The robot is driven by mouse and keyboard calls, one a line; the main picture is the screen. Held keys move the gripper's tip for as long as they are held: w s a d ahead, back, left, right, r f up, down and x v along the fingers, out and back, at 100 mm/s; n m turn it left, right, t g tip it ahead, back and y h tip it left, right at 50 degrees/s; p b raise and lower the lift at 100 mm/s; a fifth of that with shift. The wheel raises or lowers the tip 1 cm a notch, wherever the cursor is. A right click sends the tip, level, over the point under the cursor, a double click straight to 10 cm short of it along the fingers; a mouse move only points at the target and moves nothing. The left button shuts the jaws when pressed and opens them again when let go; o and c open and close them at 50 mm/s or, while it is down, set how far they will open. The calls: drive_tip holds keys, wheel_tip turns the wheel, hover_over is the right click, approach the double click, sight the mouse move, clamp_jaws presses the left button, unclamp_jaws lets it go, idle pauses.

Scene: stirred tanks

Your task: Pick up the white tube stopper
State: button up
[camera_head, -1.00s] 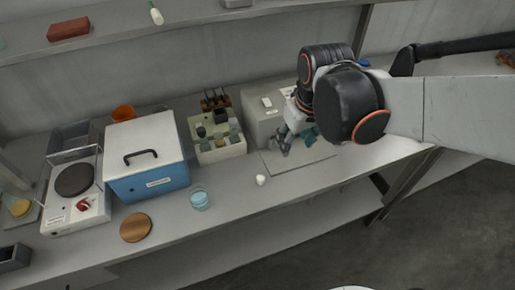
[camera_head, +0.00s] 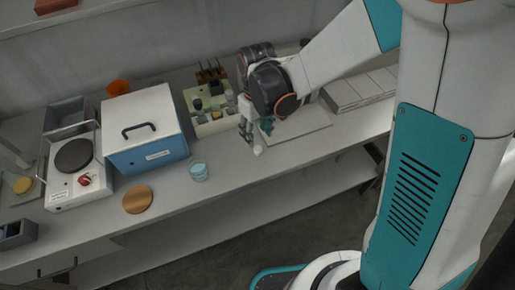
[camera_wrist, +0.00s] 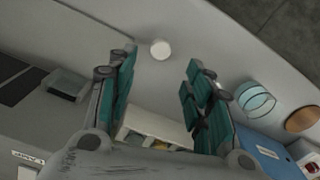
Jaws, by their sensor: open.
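The white tube stopper (camera_head: 258,150) is a small pale piece on the bench near its front edge. In the wrist view it shows as a round white disc (camera_wrist: 160,49) just beyond the fingertips, a little left of the middle of the gap. My gripper (camera_head: 248,137) is open and empty, low over the bench, just behind and left of the stopper. Its two teal-padded fingers (camera_wrist: 160,72) are spread apart in the wrist view. I cannot tell from the head view whether a fingertip touches the stopper.
A glass dish (camera_head: 198,171) and a brown round disc (camera_head: 137,199) lie to the left. Behind stand a blue box with white lid (camera_head: 145,138), a hotplate (camera_head: 73,175) and a rack of small items (camera_head: 214,124). A flat grey plate (camera_head: 302,127) lies right of the gripper.

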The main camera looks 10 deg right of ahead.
sight(258, 148)
drive_tip(key=f+b, duration=0.1)
drive_tip(key=f, duration=0.3)
drive_tip(key=f+b, duration=0.1)
drive_tip(key=f, duration=0.3)
drive_tip(key=shift+s+d+f+b, duration=0.15)
drive_tip(key=shift+s+f+b, duration=0.1)
drive_tip(key=shift+b, duration=0.15)
drive_tip(key=c, duration=0.8)
